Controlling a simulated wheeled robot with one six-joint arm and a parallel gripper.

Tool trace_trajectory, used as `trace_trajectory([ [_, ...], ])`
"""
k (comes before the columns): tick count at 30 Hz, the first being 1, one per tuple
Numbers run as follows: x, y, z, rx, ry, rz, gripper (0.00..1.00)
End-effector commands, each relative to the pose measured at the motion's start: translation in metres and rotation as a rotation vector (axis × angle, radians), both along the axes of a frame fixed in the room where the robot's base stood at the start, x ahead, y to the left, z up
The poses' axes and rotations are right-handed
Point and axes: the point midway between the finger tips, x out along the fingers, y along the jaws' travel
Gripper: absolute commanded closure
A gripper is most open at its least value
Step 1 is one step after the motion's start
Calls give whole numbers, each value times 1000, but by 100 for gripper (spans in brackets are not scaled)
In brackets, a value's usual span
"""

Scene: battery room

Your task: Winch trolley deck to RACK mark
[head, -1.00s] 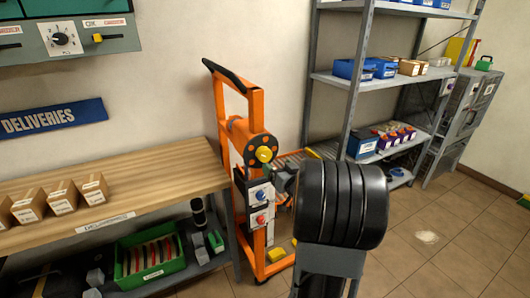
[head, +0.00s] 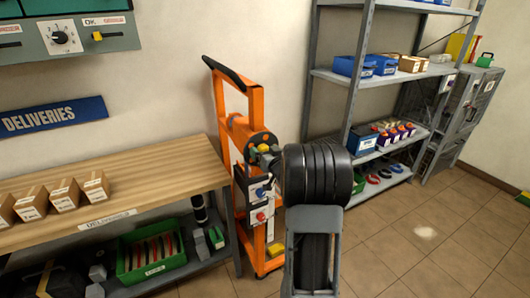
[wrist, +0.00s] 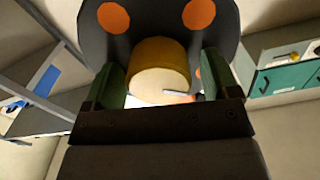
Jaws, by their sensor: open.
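The orange trolley (head: 255,105) stands between the bench and the shelf rack. Its dark winch wheel with orange spots (wrist: 228,28) faces my gripper in the wrist view. A yellow knob (wrist: 160,58) sticks out from the wheel. My gripper (wrist: 162,80) is open, with one green finger on each side of the knob. I cannot tell whether either finger touches it. In the head view, my gripper (head: 268,157) is at the wheel. My arm hides the deck area, and I cannot make out a RACK mark.
A wooden bench (head: 150,190) with several small boxes stands left of the trolley. A grey shelf rack (head: 352,100) with blue bins stands to the right. A control panel (head: 65,35) hangs at upper left. Tiled floor (head: 420,265) is open at lower right.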

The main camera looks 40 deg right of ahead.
Motion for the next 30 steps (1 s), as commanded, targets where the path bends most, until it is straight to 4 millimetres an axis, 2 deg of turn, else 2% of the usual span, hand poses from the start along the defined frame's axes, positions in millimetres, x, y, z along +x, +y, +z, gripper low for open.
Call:
trace_trajectory([
  [2, 0, 0, 0, 0, 0, 0, 21],
  [16, -1, 0, 0, 0, 0, 0, 66],
  [22, 0, 0, -5, -64, 5, 0, 68],
  [30, 0, 2, -6, -356, 43, 0, 68],
])
